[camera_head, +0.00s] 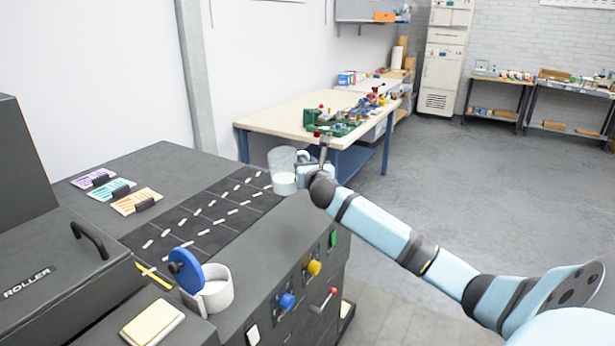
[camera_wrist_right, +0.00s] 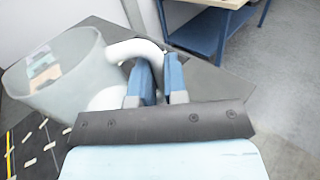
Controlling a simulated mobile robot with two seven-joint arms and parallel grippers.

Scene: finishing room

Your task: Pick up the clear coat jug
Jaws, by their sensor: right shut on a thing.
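The clear coat jug (camera_head: 282,172) is a see-through, pale grey vessel with a white lower part, at the far end of the dark machine top. It looks upright in the head view. My right gripper (camera_head: 303,158) is at its right side, shut on its white handle. In the right wrist view, the jug (camera_wrist_right: 52,85) fills the left side, and its curved handle (camera_wrist_right: 132,48) runs to the blue fingers (camera_wrist_right: 160,78). I cannot tell whether the jug's bottom touches the surface. My left gripper is not in view.
A marked dark mat (camera_head: 205,222) lies on the machine top. A white pot (camera_head: 215,290) with a blue lid (camera_head: 185,270) stands nearer, beside a yellow pad (camera_head: 152,323). Coloured cards (camera_head: 115,190) lie at left. A workbench (camera_head: 290,112) with green tools stands behind. The floor at right is clear.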

